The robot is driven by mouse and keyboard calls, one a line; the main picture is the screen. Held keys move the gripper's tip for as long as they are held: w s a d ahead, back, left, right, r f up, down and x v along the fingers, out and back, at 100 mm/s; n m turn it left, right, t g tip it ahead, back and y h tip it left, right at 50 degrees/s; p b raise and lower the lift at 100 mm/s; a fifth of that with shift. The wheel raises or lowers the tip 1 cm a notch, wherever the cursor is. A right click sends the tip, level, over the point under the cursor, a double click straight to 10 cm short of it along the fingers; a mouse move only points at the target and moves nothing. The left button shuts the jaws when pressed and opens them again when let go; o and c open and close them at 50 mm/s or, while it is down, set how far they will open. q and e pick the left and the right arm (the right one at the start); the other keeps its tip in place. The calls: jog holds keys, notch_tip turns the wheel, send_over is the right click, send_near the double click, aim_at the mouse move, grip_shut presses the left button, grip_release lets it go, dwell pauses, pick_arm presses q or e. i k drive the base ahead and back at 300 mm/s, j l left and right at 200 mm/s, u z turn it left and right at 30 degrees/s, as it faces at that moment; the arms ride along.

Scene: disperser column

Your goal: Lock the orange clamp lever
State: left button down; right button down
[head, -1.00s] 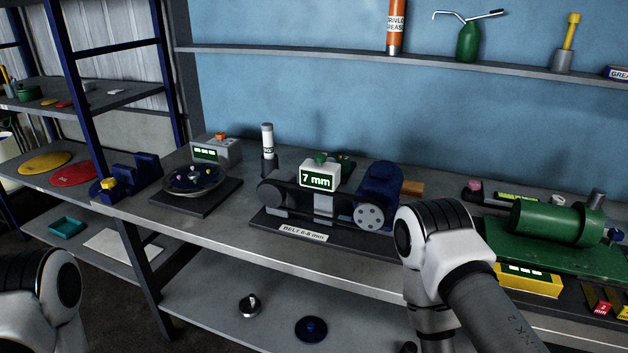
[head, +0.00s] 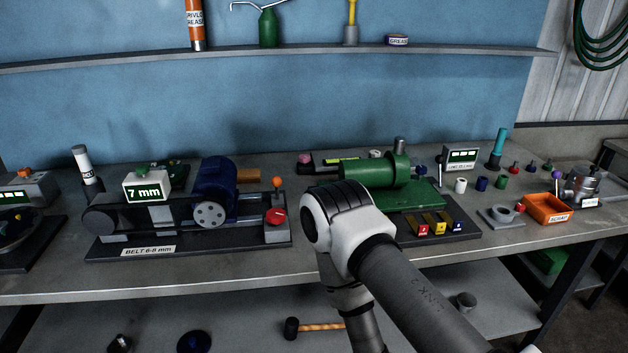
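A small upright lever with an orange ball on top (head: 277,187) stands at the right end of the dark belt rig (head: 188,248) in the head view. It looks like the orange clamp lever. A red round knob (head: 275,216) sits just below it on a grey block (head: 278,234). The lever appears roughly vertical; whether it is locked cannot be told. My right arm crosses the front of the bench to the right of the lever, and its gripper is out of view. My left arm and gripper are not in view.
The rig carries a blue motor (head: 217,184), a pulley (head: 208,214) and a "7 mm" display (head: 144,186). A green machine (head: 377,171) stands right of the lever, partly behind my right arm. An orange bin (head: 547,207) is farther right. The bench front edge is mostly clear.

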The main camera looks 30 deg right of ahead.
aim_at(276, 182)
jog(key=k+z, duration=0.1)
jog(key=z, duration=0.6)
